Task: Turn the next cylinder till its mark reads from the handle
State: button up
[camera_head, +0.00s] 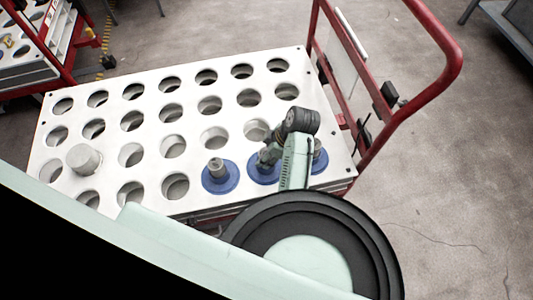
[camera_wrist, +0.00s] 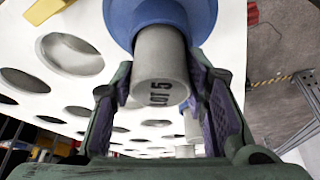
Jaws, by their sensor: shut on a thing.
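My gripper (camera_head: 268,153) is over the middle of three blue-flanged grey cylinders along the near right edge of the white holed board. In the wrist view my gripper (camera_wrist: 162,78) is shut on this grey cylinder (camera_wrist: 160,62), with one finger on each side. Its dark mark (camera_wrist: 160,91), reading "LOT 5", faces the wrist camera. Its blue flange (camera_head: 260,176) sits flat on the board in the head view. The left blue-flanged cylinder (camera_head: 217,169) stands free. The right one (camera_head: 320,158) is partly behind my arm. Marks on these two cannot be made out.
The white board (camera_head: 110,146) has rows of empty round holes. A plain pale cylinder (camera_head: 84,158) stands at its left. The red handle (camera_head: 449,72) rises at the cart's right side. Another red cart (camera_head: 64,45) is at the upper left. Open floor lies to the right.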

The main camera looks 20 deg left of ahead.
grip_shut()
jog(key=shift+r+p, duration=0.15)
jog(key=shift+p, duration=0.25)
dwell(0.6)
jog(key=shift+w+r+n+g+p, duration=0.1)
jog(key=shift+n+g+p, duration=0.2)
jog(key=shift+n+p, duration=0.45)
jog(key=shift+n, duration=0.75)
jog(key=shift+g, duration=0.3)
